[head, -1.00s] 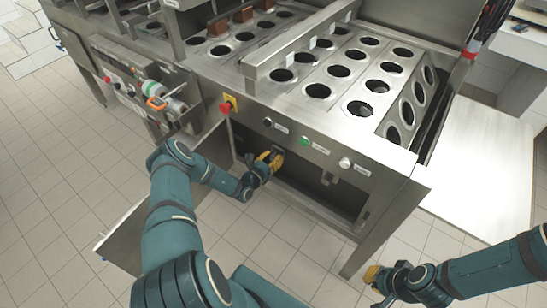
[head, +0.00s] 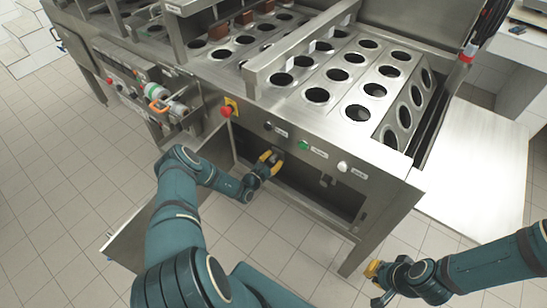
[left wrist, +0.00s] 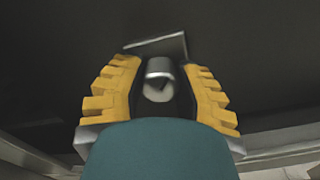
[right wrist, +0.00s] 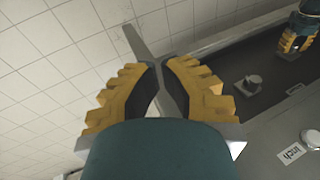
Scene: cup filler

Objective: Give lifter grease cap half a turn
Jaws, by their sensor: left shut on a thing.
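My left gripper (head: 269,162) reaches into the open cabinet bay under the machine's front panel. In the left wrist view its yellow fingers (left wrist: 162,78) are shut around a small grey round cap (left wrist: 159,82), which sits in front of a dark wall with a small plate behind it. In the head view this cap is mostly hidden by the fingers. A second grey cap-like part (head: 327,180) is to the right in the bay; it also shows in the right wrist view (right wrist: 250,85). My right gripper (head: 375,283) is shut and empty, low beside the machine's front right leg.
The machine front (head: 330,150) has a red knob (head: 226,111), a green button (head: 303,146) and other labelled buttons above the bay. Tiled floor is free in front.

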